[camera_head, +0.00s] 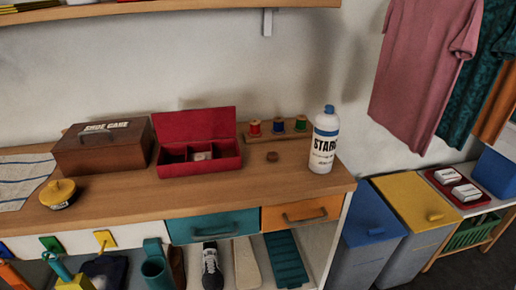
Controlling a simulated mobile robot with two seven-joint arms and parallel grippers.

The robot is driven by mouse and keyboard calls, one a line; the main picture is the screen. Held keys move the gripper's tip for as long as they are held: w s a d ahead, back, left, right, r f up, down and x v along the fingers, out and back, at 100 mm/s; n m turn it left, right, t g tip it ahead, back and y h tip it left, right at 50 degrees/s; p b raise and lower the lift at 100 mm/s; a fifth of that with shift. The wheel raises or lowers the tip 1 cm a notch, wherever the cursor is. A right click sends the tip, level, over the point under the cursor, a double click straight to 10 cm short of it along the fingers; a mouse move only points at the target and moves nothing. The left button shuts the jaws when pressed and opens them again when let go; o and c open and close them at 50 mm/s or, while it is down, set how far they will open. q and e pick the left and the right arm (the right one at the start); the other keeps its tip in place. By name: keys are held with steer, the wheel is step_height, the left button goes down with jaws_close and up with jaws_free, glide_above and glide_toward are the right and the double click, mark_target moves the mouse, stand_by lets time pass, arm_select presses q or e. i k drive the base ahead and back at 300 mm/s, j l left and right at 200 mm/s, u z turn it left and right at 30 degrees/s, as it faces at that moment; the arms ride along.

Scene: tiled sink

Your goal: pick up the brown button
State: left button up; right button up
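The brown button (272,156) is a small dark brown round piece lying flat on the wooden counter (200,187). It sits right of the open red box (200,166), in front of the spool rack, and left of the white starch bottle. Nothing covers it. Neither of my grippers shows in the head view.
The starch bottle (323,140) stands upright near the counter's right end. Thread spools (278,125) stand on a rack behind the button. A shoe care box (104,146) and a yellow-lidded tin (58,193) are further left. The counter in front of the button is clear.

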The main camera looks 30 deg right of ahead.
mark_target(272, 156)
steer(key=k+l+u, duration=0.2)
steer(key=l+u, duration=0.2)
steer(key=k+l+u, duration=0.2)
steer(key=u, duration=0.2)
